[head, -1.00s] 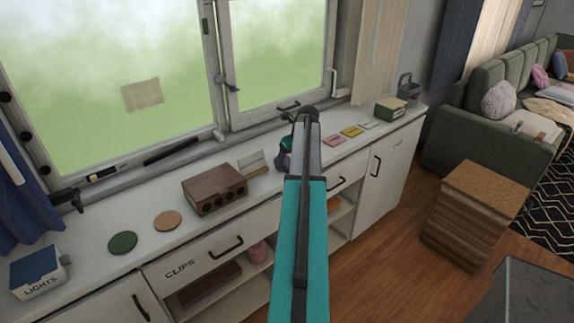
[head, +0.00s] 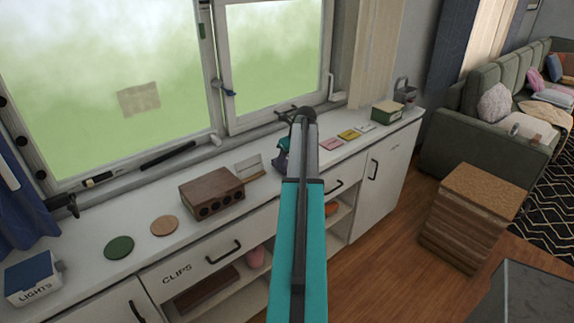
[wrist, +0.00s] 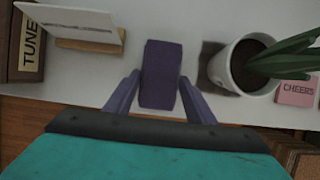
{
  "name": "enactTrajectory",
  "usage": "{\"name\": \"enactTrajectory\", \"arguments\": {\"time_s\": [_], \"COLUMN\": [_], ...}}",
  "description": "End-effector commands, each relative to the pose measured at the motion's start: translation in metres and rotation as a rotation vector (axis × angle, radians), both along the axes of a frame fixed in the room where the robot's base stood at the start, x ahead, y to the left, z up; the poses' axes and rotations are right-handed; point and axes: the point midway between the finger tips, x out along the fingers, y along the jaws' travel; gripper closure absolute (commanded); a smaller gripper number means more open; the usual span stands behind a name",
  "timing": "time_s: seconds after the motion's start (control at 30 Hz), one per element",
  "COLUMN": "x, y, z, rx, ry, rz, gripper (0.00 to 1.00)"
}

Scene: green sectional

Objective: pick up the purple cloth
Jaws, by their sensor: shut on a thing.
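The purple cloth (wrist: 161,75) shows in the wrist view as a small, folded, block-like shape above the white counter. My gripper (wrist: 159,80) has one finger on each side of it and is shut on it. I cannot tell whether the cloth still touches the counter. In the head view, my gripper (head: 281,161) is over the counter near the card holder, mostly hidden behind my arm. I cannot make out the cloth there.
In the wrist view a potted plant (wrist: 250,65) stands close right of the cloth. A card in a wooden holder (wrist: 88,45) is at the left. A brown radio-like box (head: 211,191) and coasters (head: 119,247) sit further left on the counter (head: 80,265).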

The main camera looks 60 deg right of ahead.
Motion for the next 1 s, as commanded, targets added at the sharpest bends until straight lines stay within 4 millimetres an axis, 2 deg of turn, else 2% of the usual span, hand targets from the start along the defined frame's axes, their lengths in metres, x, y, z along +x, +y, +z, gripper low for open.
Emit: {"name": "enactTrajectory", "arguments": {"time_s": [0.33, 0.67, 1.0], "x": [0.001, -0.035, -0.085], "y": [0.0, 0.023, 0.052], "z": [0.026, 0.028, 0.033], "rx": [-0.001, -0.001, -0.001], "ry": [-0.001, 0.0, -0.001], "rz": [0.002, 0.001, 0.0], "gripper": [0.72, 0.72, 0.72]}}
